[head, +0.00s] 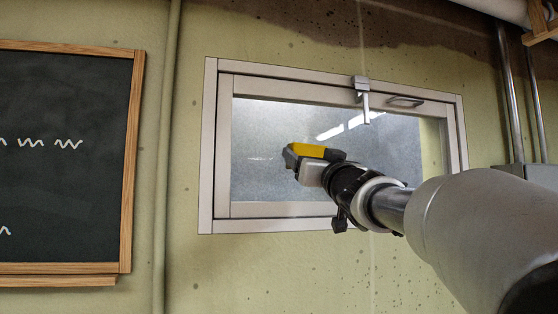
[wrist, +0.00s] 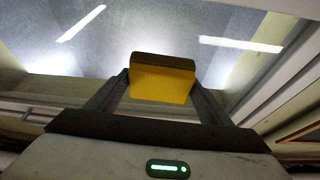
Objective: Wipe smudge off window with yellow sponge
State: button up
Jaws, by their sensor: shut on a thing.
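The yellow sponge (head: 308,151) has a dark layer on one face. My gripper (wrist: 162,85) is shut on the sponge, with one finger on each side of it in the wrist view. In the head view my gripper (head: 309,158) holds the sponge in front of the left-middle part of the window glass (head: 262,125). I cannot tell whether the sponge touches the glass. A faint pale streak (head: 260,159) shows on the glass just left of the sponge; I cannot tell whether it is the smudge or a reflection. My arm hides the lower right of the pane.
A pale frame (head: 210,150) surrounds the window, with a metal latch (head: 362,97) at its top and a handle (head: 405,101) at upper right. A chalkboard (head: 65,190) hangs to the left. Vertical pipes (head: 509,90) run at right. Bright light reflections cross the glass.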

jog(key=shift+s+d+p, duration=0.15)
jog(key=shift+s+d, duration=0.05)
jog(key=shift+s, duration=0.75)
jog(key=shift+s+d+p, duration=0.15)
jog(key=shift+s+d, duration=0.05)
jog(key=shift+s, duration=0.8)
jog(key=shift+s+d+p, duration=0.15)
jog(key=shift+s+d, duration=0.05)
jog(key=shift+s, duration=0.75)
jog(key=shift+s, duration=0.15)
jog(key=s, duration=0.2)
jog(key=shift+s+d+p, duration=0.3)
jog(key=shift+s, duration=0.05)
